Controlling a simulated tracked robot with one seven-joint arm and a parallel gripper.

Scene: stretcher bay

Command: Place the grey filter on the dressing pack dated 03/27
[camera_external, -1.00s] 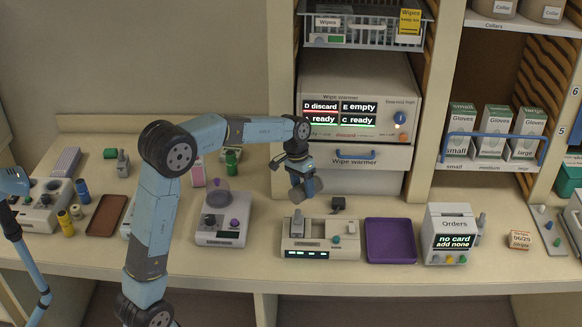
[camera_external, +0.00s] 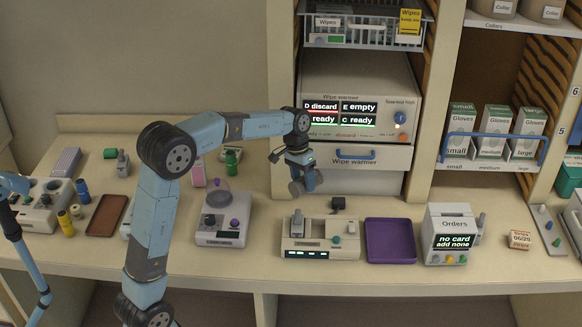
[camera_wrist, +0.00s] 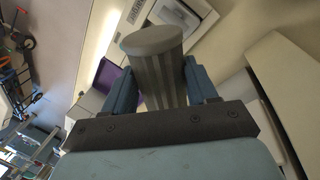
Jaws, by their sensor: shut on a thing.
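My gripper (camera_external: 303,180) is shut on the grey filter (camera_external: 311,180), a short ribbed cylinder, and holds it in the air above the bench, in front of the wipe warmer's drawer. In the wrist view the filter (camera_wrist: 155,65) sits between the two blue fingers of my gripper (camera_wrist: 162,85), its flat end toward the top of the picture. A small pale pack with an orange band (camera_external: 519,240) lies on the bench at the right; its date seems to read 06/29. I cannot make out a pack dated 03/27 in these views.
Below my gripper is a beige device with a lit display (camera_external: 320,240). Right of it are a purple tray (camera_external: 391,241) and the Orders box (camera_external: 450,235). A scale-like device (camera_external: 222,222) stands left. The wipe warmer (camera_external: 357,100) and glove boxes (camera_external: 494,132) are behind.

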